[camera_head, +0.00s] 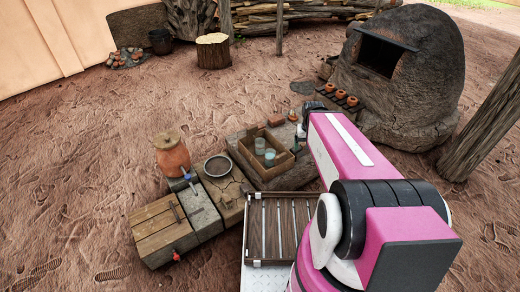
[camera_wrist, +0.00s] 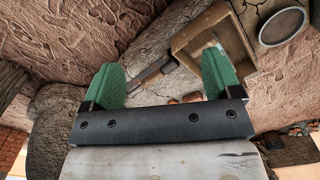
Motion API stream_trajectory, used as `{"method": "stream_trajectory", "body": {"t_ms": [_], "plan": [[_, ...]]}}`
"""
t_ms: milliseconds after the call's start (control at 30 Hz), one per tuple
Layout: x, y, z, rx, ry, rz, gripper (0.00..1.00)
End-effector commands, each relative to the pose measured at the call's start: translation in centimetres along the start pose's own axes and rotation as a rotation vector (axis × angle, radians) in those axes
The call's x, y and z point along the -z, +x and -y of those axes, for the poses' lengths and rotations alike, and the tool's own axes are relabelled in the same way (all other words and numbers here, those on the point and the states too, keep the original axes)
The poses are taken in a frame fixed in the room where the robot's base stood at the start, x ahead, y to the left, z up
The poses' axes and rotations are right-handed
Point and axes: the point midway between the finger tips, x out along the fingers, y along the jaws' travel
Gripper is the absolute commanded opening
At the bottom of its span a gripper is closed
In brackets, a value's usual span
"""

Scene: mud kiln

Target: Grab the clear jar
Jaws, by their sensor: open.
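Two small clear glass vessels stand in an open wooden box (camera_head: 245,158) in the head view. One glass vessel (camera_head: 260,146) is farther back and the other glass vessel (camera_head: 270,156) is nearer; I cannot tell which is the jar. My gripper (camera_wrist: 163,82) is open in the wrist view, its two green fingers wide apart with nothing held between them. The wooden box (camera_wrist: 188,42) also shows there, beyond the right finger, which hides part of its inside. In the head view my gripper is mostly hidden by my arm, just right of the box.
A clay jug (camera_head: 172,154), a round sieve (camera_head: 217,166) and a wooden crate (camera_head: 157,228) stand left of the box. A slatted tray (camera_head: 281,228) lies in front. A domed kiln (camera_head: 408,75) with small orange pots (camera_head: 341,94) stands behind right. Open dirt lies left.

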Motion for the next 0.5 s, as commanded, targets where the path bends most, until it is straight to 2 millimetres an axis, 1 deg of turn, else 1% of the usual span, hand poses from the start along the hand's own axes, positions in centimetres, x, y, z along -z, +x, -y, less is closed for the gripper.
{"method": "stream_trajectory", "body": {"t_ms": [133,200,267,367,467,500], "plan": [[0.0,0.0,0.0,0.0,0.0,0.0,0.84],[0.0,0.0,0.0,-0.001,0.001,0.0,0.92],[0.2,0.2,0.1,-0.009,0.006,0.0,0.92],[1.2,1.2,0.3,-0.054,0.037,0.0,0.92],[2.9,2.9,0.8,-0.144,0.1,-0.014,0.92],[3.8,3.8,1.1,-0.189,0.132,-0.028,0.92]]}}
